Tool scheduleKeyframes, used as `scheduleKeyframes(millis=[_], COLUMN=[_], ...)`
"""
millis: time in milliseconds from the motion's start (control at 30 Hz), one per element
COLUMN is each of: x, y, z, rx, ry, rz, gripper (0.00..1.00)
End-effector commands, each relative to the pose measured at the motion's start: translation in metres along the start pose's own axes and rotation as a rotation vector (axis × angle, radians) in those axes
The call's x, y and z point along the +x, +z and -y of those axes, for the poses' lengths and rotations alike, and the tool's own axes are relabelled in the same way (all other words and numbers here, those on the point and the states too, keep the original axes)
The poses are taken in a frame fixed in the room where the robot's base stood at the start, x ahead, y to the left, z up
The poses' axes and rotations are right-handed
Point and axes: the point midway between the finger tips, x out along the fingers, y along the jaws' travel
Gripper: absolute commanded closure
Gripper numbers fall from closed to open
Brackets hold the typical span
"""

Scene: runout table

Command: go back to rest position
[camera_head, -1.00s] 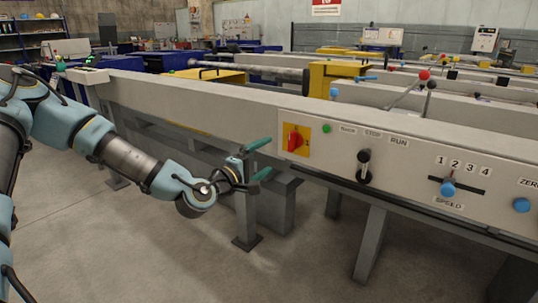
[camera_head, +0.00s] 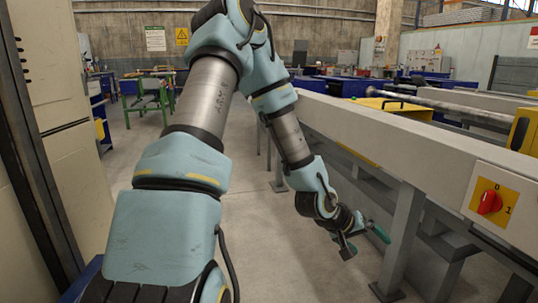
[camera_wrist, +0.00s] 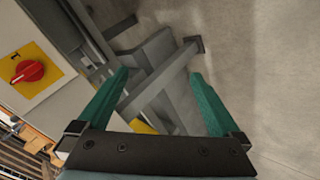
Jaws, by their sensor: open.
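My gripper (camera_head: 362,241) hangs low over the floor, left of the long grey runout table (camera_head: 440,146), with my arm reaching from the left foreground. In the wrist view my gripper (camera_wrist: 152,92) shows two green fingers spread wide with nothing between them. Beyond the fingers are a grey table leg and the floor. The red rotary switch on its yellow plate (camera_head: 488,202) sits on the table's side panel at the right of the head view. It also shows in the wrist view, where the red knob (camera_wrist: 28,72) is at the left, apart from the fingers.
A grey table leg (camera_head: 402,240) stands close to the right of my gripper. A pale cabinet (camera_head: 62,140) fills the left edge. A green-framed stand (camera_head: 147,100) is further back. The concrete aisle floor (camera_head: 255,225) between them is open.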

Motion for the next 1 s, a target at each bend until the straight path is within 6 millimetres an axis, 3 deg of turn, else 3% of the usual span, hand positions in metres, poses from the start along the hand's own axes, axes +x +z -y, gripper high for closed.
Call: scheduleKeyframes(millis=[100, 200, 300, 400, 600, 767, 1000], x=[-0.048, -0.098, -0.150, -0.196, -0.262, -0.303, -0.336], y=[-0.012, -0.017, -0.016, -0.010, 0.009, 0.027, 0.005], z=[0.060, 0.101, 0.132, 0.149, 0.161, 0.158, 0.126], rx=[0.076, 0.096, 0.083, 0.050, -0.031, -0.096, -0.090], ry=[-0.224, -0.389, -0.522, -0.608, -0.689, -0.702, -0.701], rz=[0.036, 0.077, 0.118, 0.155, 0.212, 0.245, 0.249], gripper=[0.00, 0.00, 0.00, 0.00, 0.00, 0.00, 0.00])
